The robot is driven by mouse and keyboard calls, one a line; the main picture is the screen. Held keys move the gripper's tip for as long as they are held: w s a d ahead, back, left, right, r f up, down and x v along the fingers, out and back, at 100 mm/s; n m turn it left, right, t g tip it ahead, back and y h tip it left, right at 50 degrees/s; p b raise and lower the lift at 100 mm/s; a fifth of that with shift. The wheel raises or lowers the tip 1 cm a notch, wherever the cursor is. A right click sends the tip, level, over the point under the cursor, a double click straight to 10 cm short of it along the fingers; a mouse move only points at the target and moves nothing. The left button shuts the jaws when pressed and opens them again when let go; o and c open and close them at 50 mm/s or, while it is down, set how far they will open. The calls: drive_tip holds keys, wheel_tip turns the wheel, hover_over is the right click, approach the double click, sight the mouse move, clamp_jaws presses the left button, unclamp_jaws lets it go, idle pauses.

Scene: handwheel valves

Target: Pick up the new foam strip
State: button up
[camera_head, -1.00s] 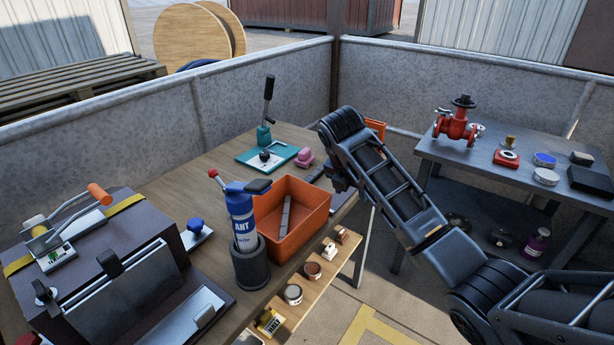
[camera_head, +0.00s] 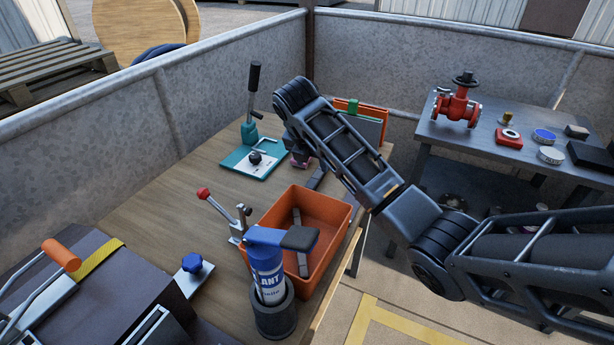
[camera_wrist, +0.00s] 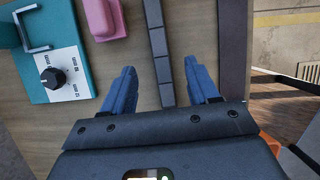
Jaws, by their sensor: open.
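A grey segmented strip, which looks like the foam strip (camera_wrist: 160,45), lies on the wooden table in the wrist view. It runs away from me between the two blue fingers of my open gripper (camera_wrist: 163,70), with a gap on each side and no grip on it. I cannot tell the fingertips' height above the table. In the head view part of the strip (camera_head: 316,178) shows beside my arm, which hides the rest of it and the gripper. Another grey strip (camera_head: 298,238) leans inside the orange bin (camera_head: 330,208).
A pink block (camera_wrist: 104,18) and a teal plate with a black knob (camera_wrist: 55,72) lie left of the fingers. A dark flat band (camera_wrist: 233,50) lies right, near the table edge. A red valve (camera_head: 460,103) stands on another table.

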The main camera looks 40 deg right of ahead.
sight(318, 175)
drive_tip(key=shift+d+x, duration=0.15)
drive_tip(key=shift+x, duration=1.65)
drive_tip(key=shift+d+x, duration=0.15)
drive_tip(key=shift+x, duration=1.6)
drive_tip(key=shift+w+r, duration=0.1)
drive_tip(key=shift+c, duration=0.4)
clamp_jaws()
